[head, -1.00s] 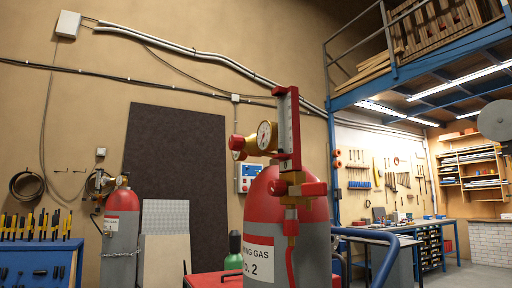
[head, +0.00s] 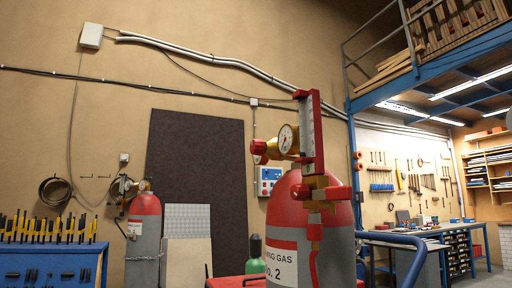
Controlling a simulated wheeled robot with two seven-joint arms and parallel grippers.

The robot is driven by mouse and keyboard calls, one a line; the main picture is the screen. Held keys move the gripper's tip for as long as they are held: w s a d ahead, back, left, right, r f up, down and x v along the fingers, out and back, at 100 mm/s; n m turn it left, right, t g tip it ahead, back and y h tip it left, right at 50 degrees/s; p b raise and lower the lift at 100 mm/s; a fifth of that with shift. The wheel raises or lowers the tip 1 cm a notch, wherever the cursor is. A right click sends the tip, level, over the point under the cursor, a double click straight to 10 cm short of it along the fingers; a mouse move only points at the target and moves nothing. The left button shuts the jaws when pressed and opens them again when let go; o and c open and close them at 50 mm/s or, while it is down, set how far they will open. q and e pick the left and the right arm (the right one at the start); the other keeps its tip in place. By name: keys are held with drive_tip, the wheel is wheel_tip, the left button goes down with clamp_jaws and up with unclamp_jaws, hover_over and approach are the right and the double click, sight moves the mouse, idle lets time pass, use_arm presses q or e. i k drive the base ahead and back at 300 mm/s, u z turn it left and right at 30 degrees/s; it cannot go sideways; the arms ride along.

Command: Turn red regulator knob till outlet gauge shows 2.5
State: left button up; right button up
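A large grey gas cylinder with a red shoulder (head: 284,203) stands close in front, its label reading "No. 2". On top sits a brass regulator with a white round gauge (head: 286,139); its reading is too small to make out. A red knob (head: 259,148) sticks out on the left of the regulator. A red-framed vertical scale (head: 309,135) stands beside the gauge. Which gauge is the outlet one I cannot tell. Neither of my grippers shows in the head view.
A second red-topped cylinder (head: 145,238) with a chain stands at the back left. A blue bench (head: 50,264) with a row of tools is at the lower left. A blue curved tube (head: 412,255) is right of the near cylinder. A workbench (head: 430,231) stands further right.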

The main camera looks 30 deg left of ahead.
sight(257, 146)
drive_tip(key=z, duration=0.05)
drive_tip(key=k, duration=1.1)
drive_tip(key=u, duration=0.95)
drive_tip(key=i, duration=1.3)
drive_tip(key=z, duration=0.6)
